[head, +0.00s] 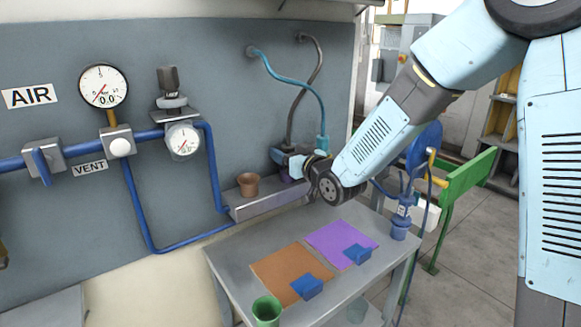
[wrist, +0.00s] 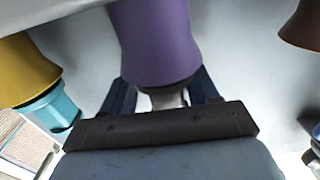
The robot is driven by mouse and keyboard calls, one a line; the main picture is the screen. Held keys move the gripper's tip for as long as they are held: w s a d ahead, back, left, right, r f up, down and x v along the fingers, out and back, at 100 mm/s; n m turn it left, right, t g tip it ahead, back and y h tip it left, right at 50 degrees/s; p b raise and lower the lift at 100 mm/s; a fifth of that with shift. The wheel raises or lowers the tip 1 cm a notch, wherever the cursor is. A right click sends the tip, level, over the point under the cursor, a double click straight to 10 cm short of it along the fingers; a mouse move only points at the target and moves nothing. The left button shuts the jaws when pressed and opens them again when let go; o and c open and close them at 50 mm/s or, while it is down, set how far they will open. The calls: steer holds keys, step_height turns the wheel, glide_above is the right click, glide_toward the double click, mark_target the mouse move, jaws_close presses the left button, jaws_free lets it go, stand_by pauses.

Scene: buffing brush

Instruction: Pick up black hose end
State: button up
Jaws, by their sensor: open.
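The black hose (head: 297,100) hangs in a curve from the grey wall panel down to my gripper in the head view. Its lower end is largely hidden there by my gripper (head: 285,158). In the wrist view a pale metallic fitting (wrist: 165,98), apparently this hose's end, shows at the mouth of the purple cup (wrist: 155,42). My gripper (wrist: 162,95) is open, one dark blue finger on each side of the fitting. I cannot tell whether the fingers touch it.
A teal hose (head: 290,82) hangs close by; its teal end (wrist: 50,110) meets a yellow cup (wrist: 25,72). A brown cup (head: 248,184) stands left on the ledge (head: 262,205). Below is a table (head: 235,258) with orange (head: 285,270) and purple mats (head: 335,238).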

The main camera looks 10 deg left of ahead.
steer(key=shift+s+a, duration=0.2)
steer(key=c, duration=1.1)
